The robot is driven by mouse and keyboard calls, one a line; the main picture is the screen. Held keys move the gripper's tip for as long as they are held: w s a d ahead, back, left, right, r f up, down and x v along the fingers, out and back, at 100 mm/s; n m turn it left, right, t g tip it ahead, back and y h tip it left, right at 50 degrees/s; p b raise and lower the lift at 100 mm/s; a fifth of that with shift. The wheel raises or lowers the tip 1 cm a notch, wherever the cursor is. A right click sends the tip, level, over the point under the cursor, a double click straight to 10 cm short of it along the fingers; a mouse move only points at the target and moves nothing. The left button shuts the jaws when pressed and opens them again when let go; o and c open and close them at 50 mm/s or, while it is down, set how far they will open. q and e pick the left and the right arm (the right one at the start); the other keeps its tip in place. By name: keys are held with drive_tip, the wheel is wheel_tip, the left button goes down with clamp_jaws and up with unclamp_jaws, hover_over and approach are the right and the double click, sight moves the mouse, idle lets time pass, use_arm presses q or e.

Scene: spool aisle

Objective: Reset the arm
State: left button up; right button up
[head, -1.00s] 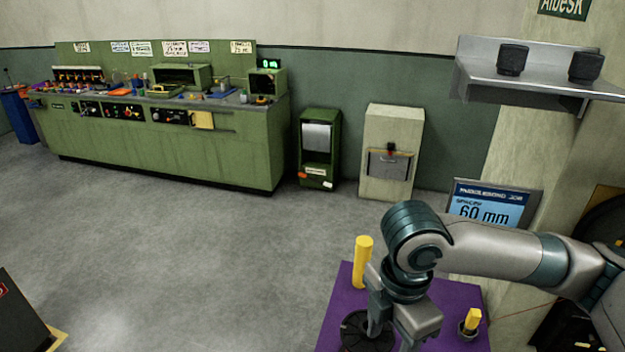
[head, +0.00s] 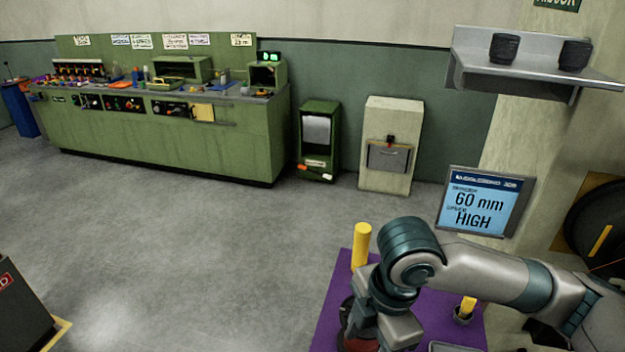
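My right arm comes in from the right in the head view, bent over a purple table (head: 327,318). Its gripper (head: 362,328) points down over the table near the bottom edge. A dark round piece and something reddish show beside and under it. The fingertips are partly hidden, so I cannot tell whether they are apart or holding anything. My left gripper is not in view. A yellow post (head: 361,246) stands upright at the table's back left. A short yellow peg (head: 467,305) stands in a dark cup at the table's right.
A screen (head: 484,202) reading "60 mm HIGH" stands behind the arm. A grey shelf (head: 520,72) with two black cups is above it. A long green workbench (head: 160,135), green cabinet (head: 318,140) and cream cabinet (head: 391,145) line the wall.

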drive_tip(key=s+a+f+m+t+y, duration=0.25)
drive_tip(key=a+f+m+y, duration=0.3)
drive_tip(key=f+m, duration=0.4)
drive_tip(key=s+d+f+m+h, duration=0.3)
drive_tip(key=s+d+f+m, duration=0.3)
drive_tip(key=d, duration=0.4)
drive_tip(key=s+d+f+m+h, duration=0.4)
drive_tip(key=s+d+f+m, duration=0.1)
drive_tip(key=s+d+f, duration=0.45)
drive_tip(key=s+f+b+x, duration=0.1)
drive_tip(key=s+b+x, duration=0.25)
drive_tip(key=x, duration=1.35)
drive_tip(key=s+f+b+x, duration=0.1)
drive_tip(key=s+b+x, duration=0.25)
drive_tip(key=x, duration=1.25)
drive_tip(key=s+d+f+g+b, duration=0.1)
drive_tip(key=s+f+b, duration=0.1)
drive_tip(key=s+f, duration=0.7)
drive_tip(key=s+d+f+b, duration=0.2)
drive_tip(key=s+f, duration=0.7)
drive_tip(key=f, duration=0.5)
drive_tip(key=shift+s+n+g+b, duration=0.35)
drive_tip(key=shift+n+b, duration=0.1)
drive_tip(key=shift+b, duration=0.3)
